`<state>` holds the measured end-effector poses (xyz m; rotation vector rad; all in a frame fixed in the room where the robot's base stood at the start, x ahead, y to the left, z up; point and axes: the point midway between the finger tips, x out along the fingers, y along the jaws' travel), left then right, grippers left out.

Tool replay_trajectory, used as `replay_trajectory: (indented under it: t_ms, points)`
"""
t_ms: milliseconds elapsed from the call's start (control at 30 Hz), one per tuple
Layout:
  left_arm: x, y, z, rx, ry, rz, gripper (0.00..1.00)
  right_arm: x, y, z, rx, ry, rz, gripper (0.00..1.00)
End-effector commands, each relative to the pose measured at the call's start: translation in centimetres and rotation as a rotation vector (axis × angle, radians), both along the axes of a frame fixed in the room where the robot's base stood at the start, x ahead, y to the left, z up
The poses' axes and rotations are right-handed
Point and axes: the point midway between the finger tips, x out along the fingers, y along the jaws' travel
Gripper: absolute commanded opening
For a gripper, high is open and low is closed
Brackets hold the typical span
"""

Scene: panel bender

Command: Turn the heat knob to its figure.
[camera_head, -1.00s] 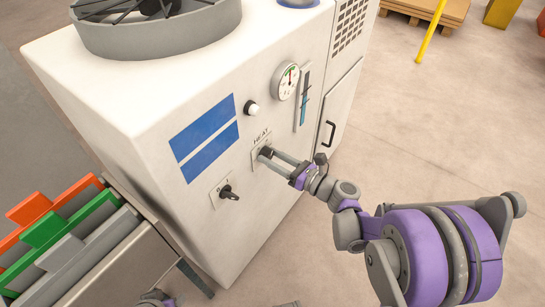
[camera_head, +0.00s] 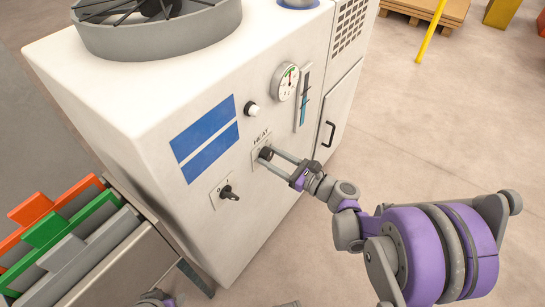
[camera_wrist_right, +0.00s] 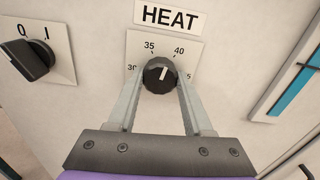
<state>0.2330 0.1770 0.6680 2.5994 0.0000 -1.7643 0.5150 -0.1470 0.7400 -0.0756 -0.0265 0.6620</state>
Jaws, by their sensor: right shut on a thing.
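The heat knob (camera_wrist_right: 158,76) is black and round with a white pointer line, on a white plate under a HEAT label (camera_wrist_right: 170,17). In the right wrist view its line points up and slightly right, between the figures 35 and 40. My right gripper (camera_wrist_right: 164,90) is shut on the knob, one finger on each side. In the head view the knob (camera_head: 265,153) sits on the front of the white machine (camera_head: 238,225), with my right gripper (camera_head: 269,157) reaching it from the right. My left gripper's fingers are not visible.
A black 0/I switch (camera_head: 229,193) is left of the knob. A white push button (camera_head: 251,109), a round dial (camera_head: 287,82) and a blue-filled strip gauge (camera_head: 304,103) are above and to the right. A rack of coloured panels (camera_head: 60,237) stands at lower left.

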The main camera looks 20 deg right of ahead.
Motion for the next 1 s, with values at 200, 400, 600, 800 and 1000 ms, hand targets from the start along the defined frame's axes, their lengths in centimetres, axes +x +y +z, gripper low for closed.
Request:
replay_trajectory:
  t_ms: [200,400,600,800,1000]
  points:
    - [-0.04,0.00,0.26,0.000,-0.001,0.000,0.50,-0.02,0.01,-0.03,-0.162,-0.125,0.001,0.00]
    - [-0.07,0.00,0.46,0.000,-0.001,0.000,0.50,-0.01,0.00,-0.03,-0.305,-0.237,0.001,0.00]
    - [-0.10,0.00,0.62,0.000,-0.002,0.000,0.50,-0.01,-0.01,-0.03,-0.422,-0.327,0.001,0.00]
    - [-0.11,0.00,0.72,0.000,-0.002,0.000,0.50,-0.01,-0.02,-0.03,-0.503,-0.390,0.001,0.00]
    - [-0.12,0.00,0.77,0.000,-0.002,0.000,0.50,0.00,-0.03,-0.05,-0.546,-0.423,0.001,0.00]
